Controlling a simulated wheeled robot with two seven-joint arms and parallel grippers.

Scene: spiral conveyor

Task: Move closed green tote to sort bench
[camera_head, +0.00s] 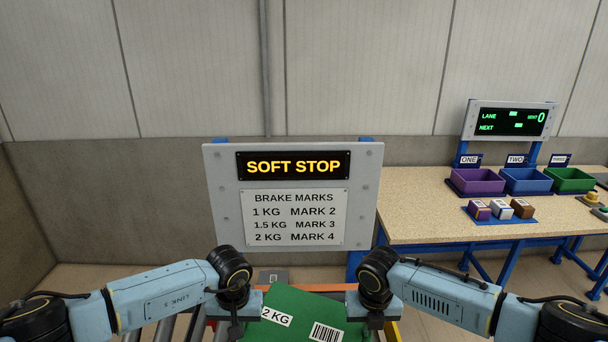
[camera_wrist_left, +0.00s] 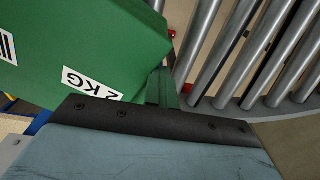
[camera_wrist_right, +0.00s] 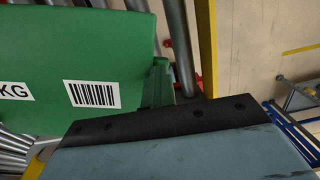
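The closed green tote (camera_head: 315,306) is low in the middle of the head view, with a "2 KG" label and a barcode on top. It sits slightly turned, over the conveyor rollers. My left gripper (camera_head: 237,320) is at its left end and my right gripper (camera_head: 375,315) at its right end. In the left wrist view a green side lug (camera_wrist_left: 163,88) meets the dark gripper edge. In the right wrist view another lug (camera_wrist_right: 160,82) does the same. The finger gaps are hidden. The sort bench (camera_head: 425,212) stands at the right with a speckled top.
A "SOFT STOP" sign (camera_head: 222,165) stands directly beyond the tote. The bench carries purple (camera_head: 477,182), blue (camera_head: 526,182) and green (camera_head: 570,181) bins, and a blue mat (camera_head: 495,221) with small boxes. Its left front top is clear. Metal rollers (camera_wrist_left: 240,45) lie beside the tote.

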